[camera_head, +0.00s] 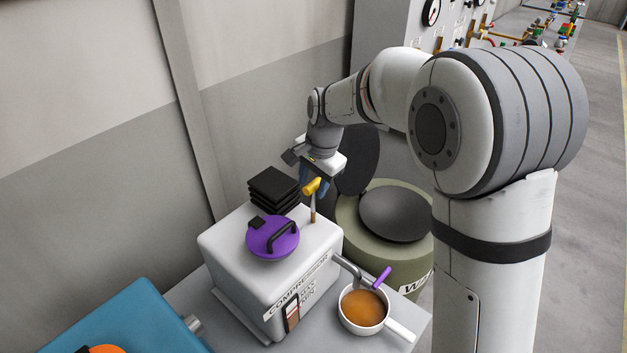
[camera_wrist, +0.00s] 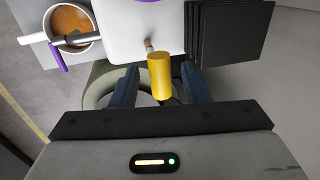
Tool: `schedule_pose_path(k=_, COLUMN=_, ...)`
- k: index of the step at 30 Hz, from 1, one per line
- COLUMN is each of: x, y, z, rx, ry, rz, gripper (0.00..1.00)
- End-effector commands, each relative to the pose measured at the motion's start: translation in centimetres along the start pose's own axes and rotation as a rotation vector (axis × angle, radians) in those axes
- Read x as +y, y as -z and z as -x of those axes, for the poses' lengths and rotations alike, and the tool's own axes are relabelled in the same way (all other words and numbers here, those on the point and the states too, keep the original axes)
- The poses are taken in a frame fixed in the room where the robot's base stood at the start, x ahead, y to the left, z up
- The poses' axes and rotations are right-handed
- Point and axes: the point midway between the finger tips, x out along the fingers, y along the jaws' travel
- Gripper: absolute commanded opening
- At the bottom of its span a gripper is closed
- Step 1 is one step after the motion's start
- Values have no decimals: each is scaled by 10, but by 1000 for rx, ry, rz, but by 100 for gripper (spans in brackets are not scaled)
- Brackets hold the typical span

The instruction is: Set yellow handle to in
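The yellow handle (camera_head: 312,186) is a short cylinder on a thin metal stem that rises from the top of the white compressor box (camera_head: 238,262), near its back right corner. In the wrist view the yellow handle (camera_wrist: 160,75) lies between the two blue fingers of my gripper (camera_wrist: 160,88). A gap shows on each side of the handle, so the fingers stand apart and do not touch it. In the head view my gripper (camera_head: 318,178) is right at the handle, and its fingers are partly hidden behind it.
A purple lid (camera_head: 272,246) with a black handle sits on the compressor. Black stacked plates (camera_head: 273,188) stand behind it. A white pan (camera_head: 391,322) of brown liquid stands under a spout with a purple lever (camera_head: 382,276). A green drum (camera_head: 420,258) is to the right.

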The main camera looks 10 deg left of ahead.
Motion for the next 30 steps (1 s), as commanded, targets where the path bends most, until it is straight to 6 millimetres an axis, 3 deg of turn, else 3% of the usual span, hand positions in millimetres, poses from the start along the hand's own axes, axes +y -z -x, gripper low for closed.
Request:
schedule_pose_path(k=15, x=0, y=0, z=1, rx=1, ry=0, rz=0, gripper=0)
schedule_pose_path(k=25, x=0, y=0, z=-1, rx=1, ry=0, rz=0, gripper=0)
schedule_pose_path(k=30, x=4, y=0, z=-18, rx=0, ry=0, rz=0, gripper=0)
